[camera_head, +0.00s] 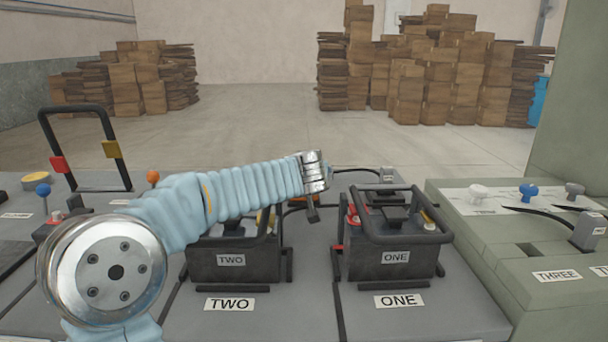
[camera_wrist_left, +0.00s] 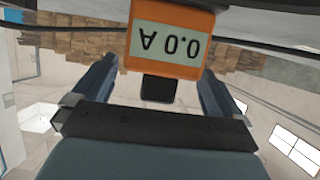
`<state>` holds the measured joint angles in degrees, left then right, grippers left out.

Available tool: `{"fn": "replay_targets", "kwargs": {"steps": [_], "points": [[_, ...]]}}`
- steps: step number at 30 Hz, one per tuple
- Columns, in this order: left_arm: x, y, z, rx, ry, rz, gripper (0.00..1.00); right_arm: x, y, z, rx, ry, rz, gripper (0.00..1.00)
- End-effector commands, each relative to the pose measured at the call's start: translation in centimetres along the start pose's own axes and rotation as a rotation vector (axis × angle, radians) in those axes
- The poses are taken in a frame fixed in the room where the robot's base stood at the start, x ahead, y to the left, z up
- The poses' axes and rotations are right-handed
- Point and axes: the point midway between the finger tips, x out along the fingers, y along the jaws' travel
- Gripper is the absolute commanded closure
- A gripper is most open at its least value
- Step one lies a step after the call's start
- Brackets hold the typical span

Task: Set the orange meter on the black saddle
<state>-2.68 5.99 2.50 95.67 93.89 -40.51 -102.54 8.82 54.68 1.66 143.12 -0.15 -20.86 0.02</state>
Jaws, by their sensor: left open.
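The orange meter (camera_wrist_left: 168,40) fills the top middle of the left wrist view. Its pale display reads 0.0 A upside down, and a black block (camera_wrist_left: 161,88) sits against its edge. My left gripper (camera_wrist_left: 160,72) is open, one finger on each side of the block and the meter's near end, with visible gaps. I cannot make out the black saddle for certain. My right gripper is in neither view.
Battery TWO (camera_head: 233,260) and battery ONE (camera_head: 393,262), with black handles, stand on the grey bench. A grey clamp (camera_head: 387,174) on a cable lies behind ONE. A green-grey unit (camera_head: 470,235) borders the right. A black upright frame (camera_head: 116,140) stands at left.

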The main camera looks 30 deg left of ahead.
Motion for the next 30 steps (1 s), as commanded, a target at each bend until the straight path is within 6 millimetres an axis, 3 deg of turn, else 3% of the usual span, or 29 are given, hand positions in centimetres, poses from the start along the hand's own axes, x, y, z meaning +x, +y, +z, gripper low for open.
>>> {"fn": "replay_targets", "kwargs": {"steps": [15, 21, 30], "points": [[-10.4, 0.1, -0.1, 0.0, 0.001, 0.003, 0.0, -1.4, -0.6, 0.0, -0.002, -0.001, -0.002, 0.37], [-11.7, 0.0, 0.0, 0.0, 0.0, 0.001, 0.0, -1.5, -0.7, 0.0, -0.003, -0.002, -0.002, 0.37], [-11.8, 0.0, 0.0, 0.0, 0.0, 0.001, 0.0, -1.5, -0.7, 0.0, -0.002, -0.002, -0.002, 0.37]]}}
